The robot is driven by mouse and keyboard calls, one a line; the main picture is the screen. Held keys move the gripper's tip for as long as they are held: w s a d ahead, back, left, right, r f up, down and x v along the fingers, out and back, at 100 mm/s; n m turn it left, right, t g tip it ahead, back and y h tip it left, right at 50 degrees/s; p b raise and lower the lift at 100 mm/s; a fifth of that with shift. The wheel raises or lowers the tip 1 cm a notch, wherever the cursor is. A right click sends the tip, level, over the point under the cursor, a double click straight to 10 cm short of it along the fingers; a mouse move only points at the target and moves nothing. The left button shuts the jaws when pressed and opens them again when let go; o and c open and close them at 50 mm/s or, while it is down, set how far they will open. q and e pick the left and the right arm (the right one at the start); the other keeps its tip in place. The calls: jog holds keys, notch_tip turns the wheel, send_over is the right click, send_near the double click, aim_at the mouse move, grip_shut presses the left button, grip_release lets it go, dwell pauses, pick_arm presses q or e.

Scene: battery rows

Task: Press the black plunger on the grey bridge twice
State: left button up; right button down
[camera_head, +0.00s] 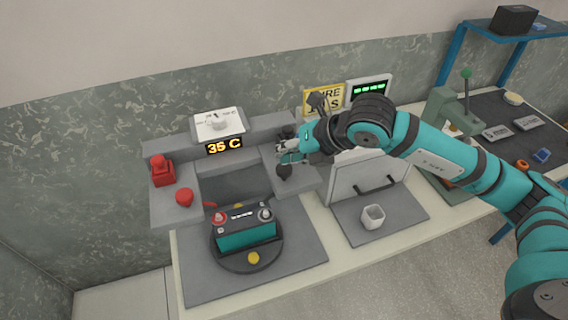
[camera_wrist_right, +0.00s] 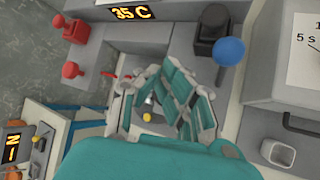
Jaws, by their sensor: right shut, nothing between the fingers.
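The grey bridge (camera_head: 225,133) spans behind the battery, with an arm on each side. The black plunger (camera_head: 284,172) is a dark round knob on its right arm. My right gripper (camera_head: 286,157) is shut and empty, just above and behind the plunger in the head view; I cannot tell whether they touch. In the right wrist view the gripper's teal fingers (camera_wrist_right: 175,85) are in front of the bridge's inner gap, and a black block (camera_wrist_right: 212,25) is on the bridge's right arm. My left gripper is not in view.
A red block (camera_head: 162,171) and red plunger (camera_head: 184,197) stand on the bridge's left arm. A battery (camera_head: 247,235) sits on a round plate below. A blue ball (camera_wrist_right: 229,52) is close to the black block. A white cup (camera_head: 373,216) is at the right.

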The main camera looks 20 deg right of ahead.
jog(key=shift+r, duration=0.25)
jog(key=shift+r+p, duration=1.15)
jog(key=shift+r, duration=1.35)
